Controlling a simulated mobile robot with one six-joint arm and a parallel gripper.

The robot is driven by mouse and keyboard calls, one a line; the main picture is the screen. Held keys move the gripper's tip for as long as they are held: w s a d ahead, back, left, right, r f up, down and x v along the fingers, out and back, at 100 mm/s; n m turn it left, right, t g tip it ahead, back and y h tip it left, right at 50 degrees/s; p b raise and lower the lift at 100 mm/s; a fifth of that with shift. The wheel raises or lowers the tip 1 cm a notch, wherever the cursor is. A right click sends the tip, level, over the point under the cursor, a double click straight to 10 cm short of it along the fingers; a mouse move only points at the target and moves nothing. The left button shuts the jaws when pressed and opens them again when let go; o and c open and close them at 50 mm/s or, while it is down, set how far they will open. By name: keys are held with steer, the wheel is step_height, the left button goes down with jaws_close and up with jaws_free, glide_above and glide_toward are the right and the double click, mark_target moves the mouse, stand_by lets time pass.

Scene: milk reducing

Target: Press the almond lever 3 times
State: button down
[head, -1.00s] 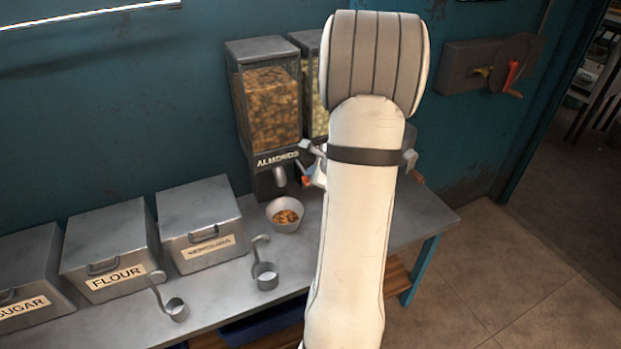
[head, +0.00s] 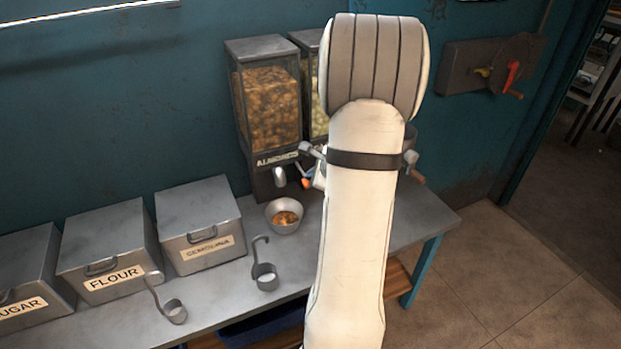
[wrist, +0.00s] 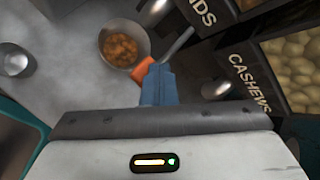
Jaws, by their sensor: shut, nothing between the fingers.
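The almond dispenser (head: 268,110) stands against the wall, full of nuts, its front marked ALMONDS. Its lever, with an orange tip (head: 306,183), shows beside the spout, partly hidden by my arm. In the wrist view the lever's orange tip (wrist: 144,70) is right at my shut, empty gripper (wrist: 160,78), on its left side. They look in contact or nearly so; I cannot tell which. A metal bowl (head: 280,227) with some almonds in it sits below the spout; it also shows in the wrist view (wrist: 108,60). In the head view my arm hides most of the gripper.
A cashew dispenser (wrist: 262,58) stands right of the almonds, with its own spout. Sugar, flour and semolina bins (head: 198,225) line the counter at left. Two metal scoops (head: 265,278) lie in front of them. A crank device (head: 490,68) hangs on the wall at right.

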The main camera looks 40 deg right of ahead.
steer(key=shift+f+b, duration=0.5)
steer(key=shift+b, duration=0.05)
stand_by(0.4)
steer(key=shift+r, duration=0.15)
steer(key=shift+r+p, duration=1.1)
steer(key=shift+r, duration=0.45)
steer(key=shift+r+p, duration=1.9)
steer(key=shift+r, duration=0.65)
